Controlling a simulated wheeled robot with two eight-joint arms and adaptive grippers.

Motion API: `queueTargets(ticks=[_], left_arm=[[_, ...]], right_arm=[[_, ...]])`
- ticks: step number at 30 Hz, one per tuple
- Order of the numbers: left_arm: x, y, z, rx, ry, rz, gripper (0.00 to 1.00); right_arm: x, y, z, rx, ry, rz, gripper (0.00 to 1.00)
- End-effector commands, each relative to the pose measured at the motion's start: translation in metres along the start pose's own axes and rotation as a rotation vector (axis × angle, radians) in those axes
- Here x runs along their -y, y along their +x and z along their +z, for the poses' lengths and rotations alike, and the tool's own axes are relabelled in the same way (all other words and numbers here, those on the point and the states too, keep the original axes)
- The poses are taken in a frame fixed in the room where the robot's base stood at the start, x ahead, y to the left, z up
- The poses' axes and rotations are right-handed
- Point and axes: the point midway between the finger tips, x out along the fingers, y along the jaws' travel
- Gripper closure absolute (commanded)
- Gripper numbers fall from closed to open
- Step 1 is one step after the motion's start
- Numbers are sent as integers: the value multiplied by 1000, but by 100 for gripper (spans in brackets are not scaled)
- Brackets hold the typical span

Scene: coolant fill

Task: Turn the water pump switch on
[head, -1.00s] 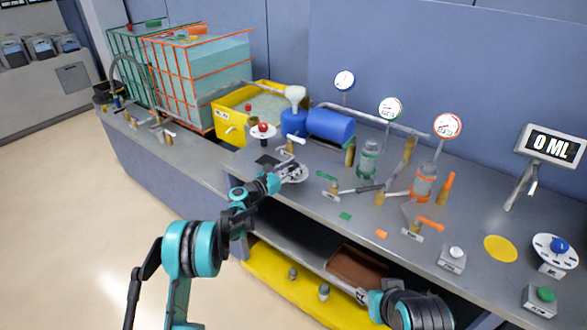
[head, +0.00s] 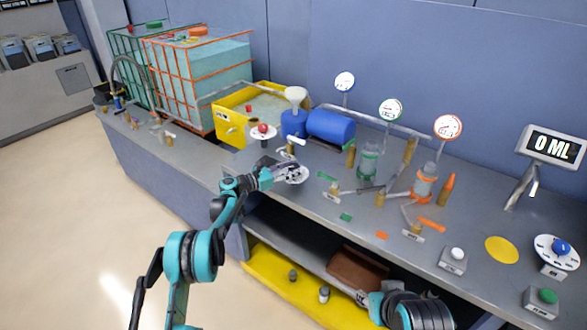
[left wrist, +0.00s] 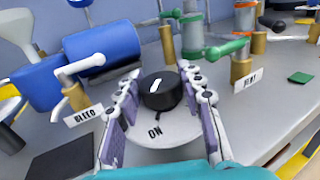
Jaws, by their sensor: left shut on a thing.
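The pump switch is a round white dial (head: 296,176) near the front edge of the bench, left of centre in the head view. In the left wrist view, the dial (left wrist: 180,133) carries the word ON on its near side and a black knob (left wrist: 158,95) with a white mark. My left gripper (head: 284,171) is at the dial. In the left wrist view, its two fingers (left wrist: 157,98) are closed on both sides of the knob. My right gripper (head: 362,297) is low by the open shelf; its fingers are too small to judge.
A blue pump (head: 330,126) stands behind the dial. A BLEED label (left wrist: 83,117) and a VENT label (left wrist: 249,80) flank the dial in the wrist view. Green valve handle (left wrist: 214,49) is close on the right. A red-knobbed dial (head: 263,131) stands farther back.

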Motion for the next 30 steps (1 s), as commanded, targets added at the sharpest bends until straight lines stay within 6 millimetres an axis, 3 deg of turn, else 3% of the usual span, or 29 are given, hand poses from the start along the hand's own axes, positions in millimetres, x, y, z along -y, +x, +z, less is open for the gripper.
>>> queueTargets(ticks=[1, 2, 4, 13, 17, 30], left_arm=[[0, 0, 1, 2, -1, 2, 91], [0, 0, 1, 2, -1, 2, 60], [0, 0, 1, 1, -1, 2, 41], [0, 0, 0, 1, 0, 1, 40], [-1, -10, 0, 1, 0, 4, 40], [-1, -98, 0, 1, -1, 3, 40]], right_arm=[[0, 0, 0, 0, 0, 0, 63], [0, 0, 0, 0, 0, 0, 63], [0, 0, 0, 0, 0, 0, 63], [0, 0, 0, 0, 0, 0, 63], [0, 0, 0, 0, 0, 0, 63], [0, 0, 0, 0, 0, 0, 63]])
